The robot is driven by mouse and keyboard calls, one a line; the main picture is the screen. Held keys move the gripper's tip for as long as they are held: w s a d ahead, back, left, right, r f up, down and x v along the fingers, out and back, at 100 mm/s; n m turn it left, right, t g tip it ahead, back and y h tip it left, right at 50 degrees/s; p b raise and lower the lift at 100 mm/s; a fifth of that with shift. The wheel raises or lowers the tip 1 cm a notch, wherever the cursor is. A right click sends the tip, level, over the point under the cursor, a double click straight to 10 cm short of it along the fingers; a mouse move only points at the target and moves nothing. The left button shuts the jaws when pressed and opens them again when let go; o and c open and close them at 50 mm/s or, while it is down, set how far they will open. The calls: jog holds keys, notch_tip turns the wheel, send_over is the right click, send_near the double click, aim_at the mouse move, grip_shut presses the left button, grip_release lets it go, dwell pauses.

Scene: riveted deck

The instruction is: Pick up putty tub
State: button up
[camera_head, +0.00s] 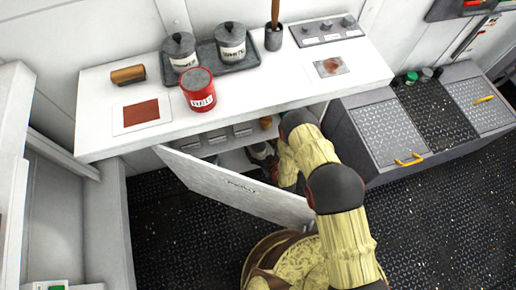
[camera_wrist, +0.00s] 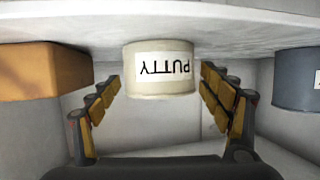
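The putty tub (camera_wrist: 160,84) is a cream, round tub with a white label reading PUTTY. The label appears upside down in the wrist view, and the tub's end meets the white shelf surface (camera_wrist: 220,24) along the top of that picture. My gripper (camera_wrist: 160,80) is open, with one finger on each side of the tub and gaps visible between the fingers and the tub. In the head view my arm reaches into the cabinet under the white counter, behind a half-open door (camera_head: 235,187). I cannot clearly make out the tub there.
In the wrist view an orange-brown block (camera_wrist: 40,70) lies left of the tub and a blue-grey container (camera_wrist: 298,80) right. The door hangs close to my arm.

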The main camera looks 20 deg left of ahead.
jog(key=c, duration=1.3)
jog(key=shift+c, duration=0.4)
